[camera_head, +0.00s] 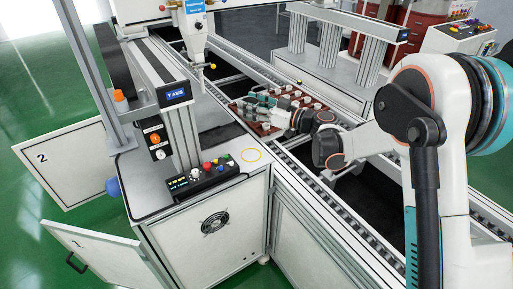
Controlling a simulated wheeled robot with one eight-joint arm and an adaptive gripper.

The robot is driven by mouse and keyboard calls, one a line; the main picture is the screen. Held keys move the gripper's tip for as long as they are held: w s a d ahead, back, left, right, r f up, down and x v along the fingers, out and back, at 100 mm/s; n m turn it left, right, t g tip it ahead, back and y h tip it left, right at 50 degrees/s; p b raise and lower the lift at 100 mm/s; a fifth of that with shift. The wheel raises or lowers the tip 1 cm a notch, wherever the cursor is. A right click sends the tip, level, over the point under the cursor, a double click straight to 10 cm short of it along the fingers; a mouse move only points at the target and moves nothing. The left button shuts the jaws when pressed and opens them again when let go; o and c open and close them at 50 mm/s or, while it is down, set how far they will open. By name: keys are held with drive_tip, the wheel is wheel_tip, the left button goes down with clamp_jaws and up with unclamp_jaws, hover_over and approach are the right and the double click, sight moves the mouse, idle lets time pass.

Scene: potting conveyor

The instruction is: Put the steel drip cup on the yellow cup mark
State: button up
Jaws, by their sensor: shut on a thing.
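The yellow cup mark (251,155) is a thin yellow ring on the grey top of the white cabinet, right of the button box. It is bare. My gripper (266,101) is over the red-brown board on the conveyor, behind and to the right of the mark. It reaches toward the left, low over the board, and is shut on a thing. I take this to be the steel drip cup, but the fingers and small parts around them hide it, and I cannot make out its outline or tilt.
The red-brown board (262,130) carries several small pale parts. A white machine head (195,30) hangs behind. Cabinet doors (105,255) stand open at left.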

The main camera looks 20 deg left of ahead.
wheel_tip(320, 180, down, 17)
drive_tip(key=b, duration=0.5)
drive_tip(key=shift+f, duration=0.15)
drive_tip(key=shift+f, duration=0.2)
drive_tip(key=o, duration=1.1)
drive_tip(key=shift+c, duration=0.2)
drive_tip(key=shift+r, duration=0.1)
drive_tip(key=shift+r, duration=0.2)
drive_tip(key=p+v, duration=0.2)
drive_tip(key=v, duration=1)
drive_tip(key=shift+p, duration=0.35)
